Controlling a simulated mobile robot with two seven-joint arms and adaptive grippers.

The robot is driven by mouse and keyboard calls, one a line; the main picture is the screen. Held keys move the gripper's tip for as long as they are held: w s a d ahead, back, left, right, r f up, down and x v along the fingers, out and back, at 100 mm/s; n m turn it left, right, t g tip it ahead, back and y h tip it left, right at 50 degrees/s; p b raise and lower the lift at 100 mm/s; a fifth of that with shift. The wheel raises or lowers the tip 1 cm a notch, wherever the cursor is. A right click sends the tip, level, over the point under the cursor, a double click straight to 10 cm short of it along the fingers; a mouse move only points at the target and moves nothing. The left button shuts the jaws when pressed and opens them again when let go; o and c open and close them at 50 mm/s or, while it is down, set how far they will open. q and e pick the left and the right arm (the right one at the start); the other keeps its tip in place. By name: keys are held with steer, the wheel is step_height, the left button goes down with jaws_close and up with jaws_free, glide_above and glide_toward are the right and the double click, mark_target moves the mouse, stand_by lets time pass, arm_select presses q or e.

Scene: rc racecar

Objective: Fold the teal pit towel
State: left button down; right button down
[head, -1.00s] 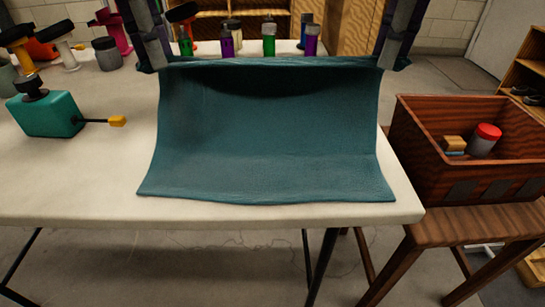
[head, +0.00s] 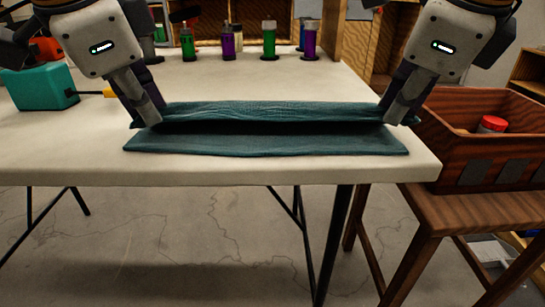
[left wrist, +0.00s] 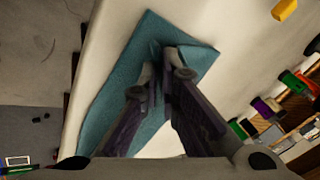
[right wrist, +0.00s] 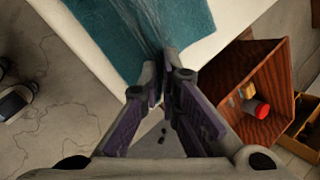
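The teal towel (head: 265,144) lies along the front edge of the white table, its far edge brought over toward the near edge with a dark gap between the layers. My left gripper (head: 152,118) is at the upper layer's left corner, its fingers closed on the cloth; the towel also shows in the left wrist view (left wrist: 115,90). My right gripper (head: 392,118) holds the upper layer's right corner, and cloth runs into its fingers in the right wrist view (right wrist: 130,35). The upper layer is slightly above the lower one.
A teal box-shaped tool (head: 40,88) stands at the table's left. Several green and purple bottles (head: 269,42) stand at the back. A wooden crate (head: 480,135) with a red-capped jar (head: 492,124) sits on a stool at the right. The white table (head: 290,85) behind the towel is clear.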

arm_select(q)
steer(key=shift+a+f, duration=0.1)
steer(key=shift+f, duration=0.3)
arm_select(e)
steer(key=shift+d+f, duration=0.1)
steer(key=shift+f, duration=0.3)
arm_select(q)
steer(key=shift+r, duration=0.15)
arm_select(e)
steer(key=shift+r, duration=0.15)
arm_select(q)
steer(key=c, duration=1.5)
jaws_free()
arm_select(e)
steer(key=c, duration=1.5)
jaws_free()
